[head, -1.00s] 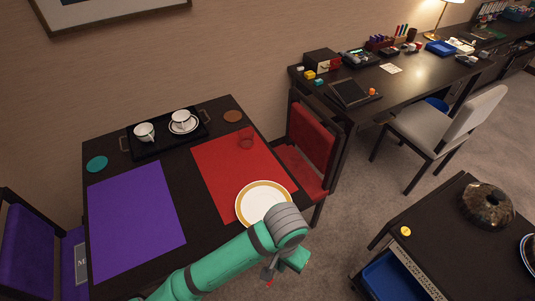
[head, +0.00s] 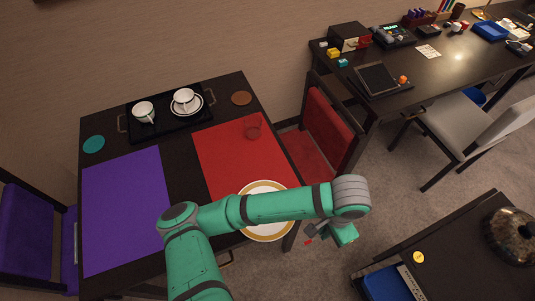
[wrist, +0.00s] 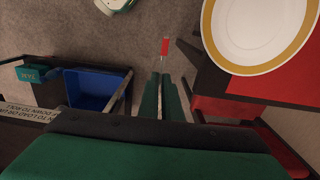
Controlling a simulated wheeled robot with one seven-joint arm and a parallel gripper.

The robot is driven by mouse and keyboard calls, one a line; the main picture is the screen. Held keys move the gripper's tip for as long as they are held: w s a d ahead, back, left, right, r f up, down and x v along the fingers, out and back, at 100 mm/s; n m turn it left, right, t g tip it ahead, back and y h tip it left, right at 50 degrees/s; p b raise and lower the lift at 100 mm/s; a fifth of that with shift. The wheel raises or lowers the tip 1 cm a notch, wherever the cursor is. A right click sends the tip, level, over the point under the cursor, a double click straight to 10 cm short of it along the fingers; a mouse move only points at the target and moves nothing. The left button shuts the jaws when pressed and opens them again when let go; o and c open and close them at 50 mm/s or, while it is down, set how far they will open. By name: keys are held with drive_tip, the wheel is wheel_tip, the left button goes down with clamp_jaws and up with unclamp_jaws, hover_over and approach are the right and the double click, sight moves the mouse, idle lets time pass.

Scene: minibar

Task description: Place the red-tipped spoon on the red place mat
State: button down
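The red-tipped spoon (wrist: 165,47) is held between the two fingers of my gripper (wrist: 161,95), with its red end pointing away from the wrist. In the head view the red tip (head: 308,242) shows just left of my gripper (head: 322,233). The rest of the spoon is mostly hidden. My gripper is over the floor, just right of the dining table's edge. The red place mat (head: 230,160) lies on the table's right part; its corner shows at the right of the wrist view (wrist: 292,82). A white plate with a gold rim (head: 263,238) covers the mat's near end.
A purple mat (head: 125,205) lies left. A black tray (head: 160,128) with two white cups is behind. A red chair (head: 328,130) is at the table's right. A dark cabinet (head: 450,240) stands right.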

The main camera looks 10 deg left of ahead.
drive_tip(key=w+a+r, duration=0.3)
drive_tip(key=w+a, duration=0.1)
drive_tip(key=a, duration=0.7)
drive_tip(key=w+a+r, duration=0.2)
drive_tip(key=w+a, duration=0.2)
drive_tip(key=a, duration=0.6)
drive_tip(key=w+a+r, duration=0.3)
drive_tip(key=w+a, duration=0.1)
drive_tip(key=a, duration=0.7)
hover_over(225, 153)
drive_tip(key=f, duration=0.6)
drive_tip(key=s+f, duration=0.1)
drive_tip(key=f, duration=0.2)
drive_tip(key=shift+d+f, duration=0.1)
drive_tip(key=shift+d, duration=0.3)
drive_tip(key=shift+w+a+f, duration=0.2)
drive_tip(key=shift+w+f, duration=0.2)
drive_tip(key=shift+f, duration=0.15)
drive_tip(key=shift+a+f, duration=0.15)
drive_tip(key=shift+f, duration=1.4)
drive_tip(key=shift+f, duration=0.1)
drive_tip(key=c, duration=2)
unclamp_jaws()
drive_tip(key=shift+w, duration=0.1)
